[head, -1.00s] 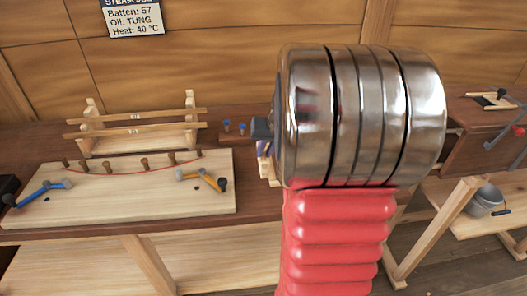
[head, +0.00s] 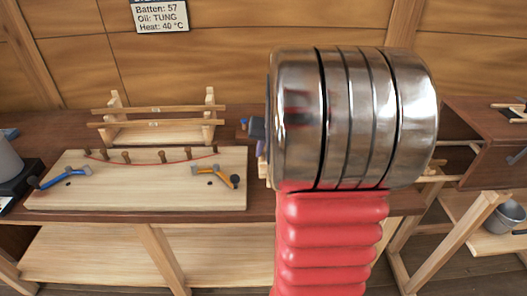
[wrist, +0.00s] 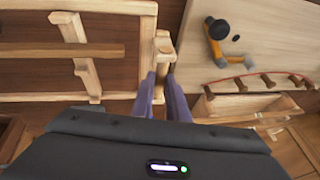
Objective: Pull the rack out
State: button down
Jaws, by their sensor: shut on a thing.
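The rack (wrist: 85,97) is a pale wooden frame with rails and crosspieces, on the left of the wrist view. A brown batten (wrist: 60,50) lies across it. My gripper (wrist: 161,80) is shut on the handle (wrist: 164,48) at the rack's end, with one purple finger on each side. In the head view, the rack's light rails (head: 458,144) stick out of the left side of a dark wooden box (head: 492,150). My arm hides the rack's near end and most of the gripper there.
A pale board (head: 135,190) with pegs, a red line and two clamps lies on the bench to the left. A wooden stand (head: 160,130) with two battens is behind it. A grey bucket (head: 503,216) stands at the lower right.

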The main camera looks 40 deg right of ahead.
jog(key=c, duration=1.7)
grip_release()
jog(key=shift+s, duration=0.1)
jog(key=shift+c, duration=0.2)
jog(key=shift+r, duration=0.1)
jog(key=v, duration=1.3)
jog(key=shift+r, duration=0.25)
jog(key=shift+s, duration=0.15)
